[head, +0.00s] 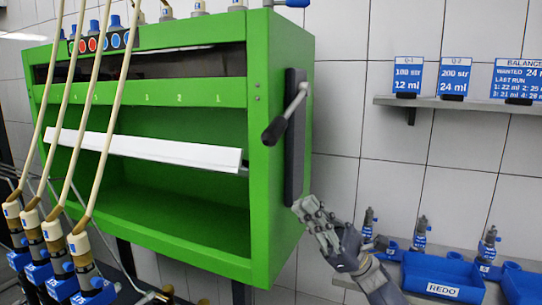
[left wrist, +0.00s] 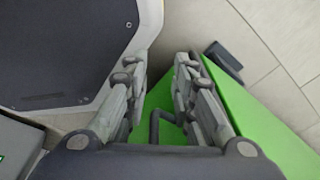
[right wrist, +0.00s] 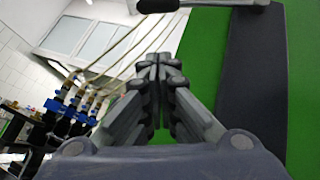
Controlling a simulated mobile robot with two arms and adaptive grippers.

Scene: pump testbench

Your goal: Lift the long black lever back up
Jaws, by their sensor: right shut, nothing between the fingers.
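The long lever has a black grip (head: 275,131) and a metal arm that slants up to a black plate (head: 295,150) on the right side of the green cabinet. The grip hangs lower than the arm's upper end. My right gripper (head: 308,210) is shut and empty, below the lever beside the plate's lower end, apart from the grip. In the right wrist view the grip (right wrist: 158,5) shows at the top edge, beyond the closed fingertips (right wrist: 158,60). My left gripper (left wrist: 160,65) is open and empty in the left wrist view; the head view does not show it.
The green cabinet (head: 180,92) fills the left, with a white bar (head: 150,148) across its front and hoses hanging before it. A shelf at right holds a blue REDO bin (head: 440,275) and several small blue-based devices. An upper shelf (head: 460,103) bears blue signs.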

